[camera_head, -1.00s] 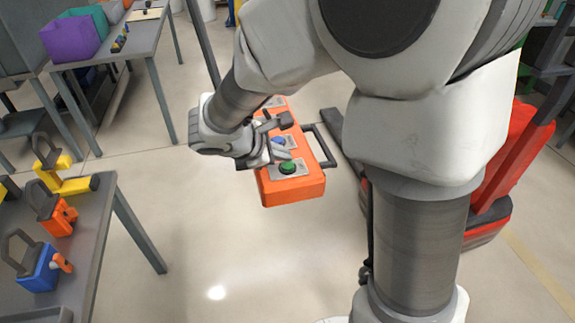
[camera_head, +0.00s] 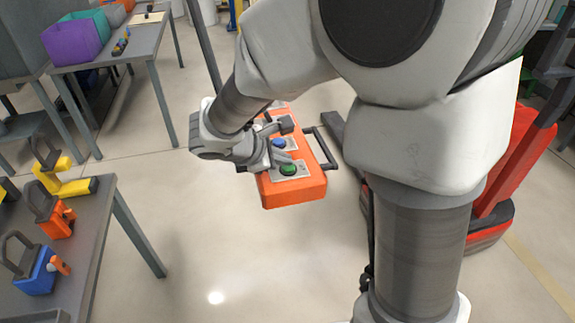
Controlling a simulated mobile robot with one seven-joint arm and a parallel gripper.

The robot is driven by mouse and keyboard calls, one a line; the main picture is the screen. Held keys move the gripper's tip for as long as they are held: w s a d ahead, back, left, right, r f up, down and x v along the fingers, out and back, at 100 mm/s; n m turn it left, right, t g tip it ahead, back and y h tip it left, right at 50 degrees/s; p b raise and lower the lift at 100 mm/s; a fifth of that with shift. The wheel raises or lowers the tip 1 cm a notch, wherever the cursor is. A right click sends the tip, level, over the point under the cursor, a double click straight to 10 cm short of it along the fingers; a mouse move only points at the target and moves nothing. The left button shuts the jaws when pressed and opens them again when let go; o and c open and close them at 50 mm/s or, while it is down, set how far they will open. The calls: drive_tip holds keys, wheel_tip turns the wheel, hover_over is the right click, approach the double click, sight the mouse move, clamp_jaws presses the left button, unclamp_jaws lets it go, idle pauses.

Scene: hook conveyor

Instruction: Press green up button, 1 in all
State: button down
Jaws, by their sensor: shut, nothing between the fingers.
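An orange control box (camera_head: 297,192) hangs in the middle of the view, with buttons on grey plates along its face. The green button (camera_head: 289,170) is at the near end, in plain sight. A blue button (camera_head: 279,143) sits just beyond it. My gripper (camera_head: 281,160) is shut and empty. It is at the left side of the box, its fingers over the face close to the green and blue buttons. I cannot tell whether the fingertips touch a button. The far part of the box is partly hidden by my gripper.
A grey table (camera_head: 118,225) at the left holds yellow, orange and blue padlock-like objects. Another table (camera_head: 130,55) at the back left holds a purple bin (camera_head: 70,40) and a teal bin. A red machine (camera_head: 510,165) stands at the right. Floor between is clear.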

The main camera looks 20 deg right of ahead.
sight(284, 169)
drive_tip(key=shift+f, duration=0.2)
drive_tip(key=shift+r, duration=0.15)
idle(0.3)
drive_tip(key=shift+r+p, duration=0.5)
drive_tip(key=shift+r, duration=0.2)
drive_tip(key=shift+r, duration=0.15)
wheel_tip(284, 169, up, 5)
drive_tip(key=p, duration=0.4)
idle(0.5)
